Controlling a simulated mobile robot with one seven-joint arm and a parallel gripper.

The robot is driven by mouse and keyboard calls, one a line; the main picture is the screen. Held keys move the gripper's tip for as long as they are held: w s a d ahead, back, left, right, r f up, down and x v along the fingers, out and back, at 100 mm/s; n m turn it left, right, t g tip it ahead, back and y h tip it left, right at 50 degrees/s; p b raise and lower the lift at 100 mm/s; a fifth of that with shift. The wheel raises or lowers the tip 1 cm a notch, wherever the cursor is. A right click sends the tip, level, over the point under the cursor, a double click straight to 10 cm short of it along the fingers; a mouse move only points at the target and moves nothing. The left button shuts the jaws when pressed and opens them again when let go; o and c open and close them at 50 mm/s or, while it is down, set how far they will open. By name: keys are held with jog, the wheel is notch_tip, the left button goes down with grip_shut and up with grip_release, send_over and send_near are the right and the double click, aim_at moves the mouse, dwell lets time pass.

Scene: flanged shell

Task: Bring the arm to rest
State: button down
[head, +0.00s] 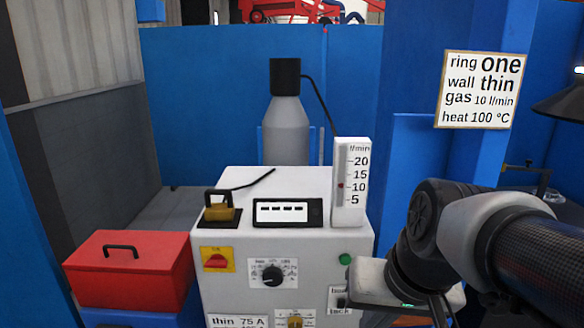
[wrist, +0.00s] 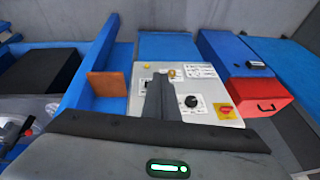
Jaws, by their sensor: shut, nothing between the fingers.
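My arm (head: 450,240) reaches in from the right in the head view, in front of the right side of the white welding machine (head: 225,270). In the wrist view my gripper (wrist: 160,82) is shut and empty, its dark fingers together. They point over the machine's front panel (wrist: 205,120), which carries a black dial (wrist: 191,101) and a red switch on yellow (wrist: 226,112). I cannot tell from the picture how far the fingers are from the panel. In the head view the fingers are mostly hidden or cut off at the lower edge.
A red toolbox (head: 130,275) on a blue box stands left of the machine. A flow gauge (head: 350,185) stands on the machine, with a grey gas bottle (head: 286,130) behind. A sign (head: 480,90) hangs on the blue wall at right, near a dark lamp (head: 565,102).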

jog(key=s+d+r+p, duration=0.1)
jog(key=r+p, duration=0.7)
jog(key=r, duration=0.1)
jog(key=s+d+r+n+t+h+p, duration=0.1)
jog(key=s+r+p, duration=0.1)
jog(key=r+p, duration=0.7)
jog(key=shift+r, duration=0.75)
